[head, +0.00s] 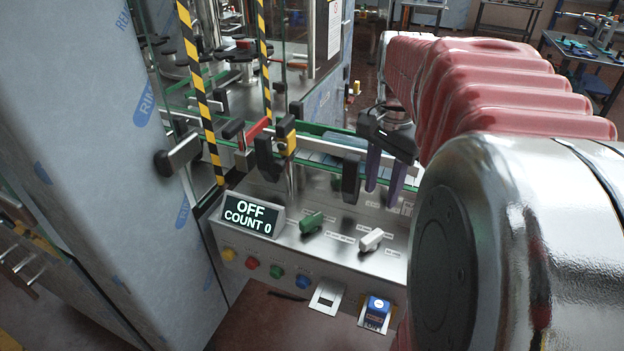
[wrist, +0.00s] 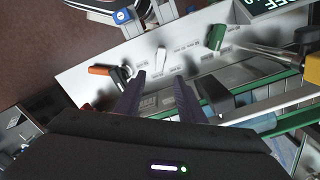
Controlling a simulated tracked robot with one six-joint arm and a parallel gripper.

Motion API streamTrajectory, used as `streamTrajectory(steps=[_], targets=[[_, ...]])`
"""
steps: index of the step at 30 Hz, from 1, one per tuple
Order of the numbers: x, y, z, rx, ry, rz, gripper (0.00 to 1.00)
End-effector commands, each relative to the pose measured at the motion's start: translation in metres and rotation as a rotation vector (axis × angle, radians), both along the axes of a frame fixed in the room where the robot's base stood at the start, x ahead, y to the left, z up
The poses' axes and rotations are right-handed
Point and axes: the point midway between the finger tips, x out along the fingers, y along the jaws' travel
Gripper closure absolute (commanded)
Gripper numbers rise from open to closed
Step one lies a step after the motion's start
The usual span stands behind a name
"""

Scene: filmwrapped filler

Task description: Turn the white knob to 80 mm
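The white knob (head: 371,240) sits on the sloping grey control panel (head: 338,262), right of a green knob (head: 311,222). In the wrist view the white knob (wrist: 161,57) lies just beyond my fingertips, roughly in line with the gap between them. My gripper (head: 382,196) is above and behind the white knob in the head view, apart from it. Its two dark purple fingers are spread with nothing between them, as the wrist view of the gripper (wrist: 159,77) also shows. The scale labels beside the knob are too small to read.
A display (head: 251,214) reads "OFF COUNT 0". Coloured buttons (head: 252,263) line the panel's front. An orange-and-black handle (wrist: 101,71) lies left of my fingers in the wrist view. Conveyor rails (head: 330,150) and black brackets (head: 351,180) stand close behind the panel.

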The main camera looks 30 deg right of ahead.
Motion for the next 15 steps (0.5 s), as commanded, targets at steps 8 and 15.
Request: streamTrajectory(steps=[8,15], targets=[[0.000,0.000,-0.004,0.000,0.000,0.002,0.64],[-0.001,0.001,-0.029,0.001,0.001,0.002,0.64]])
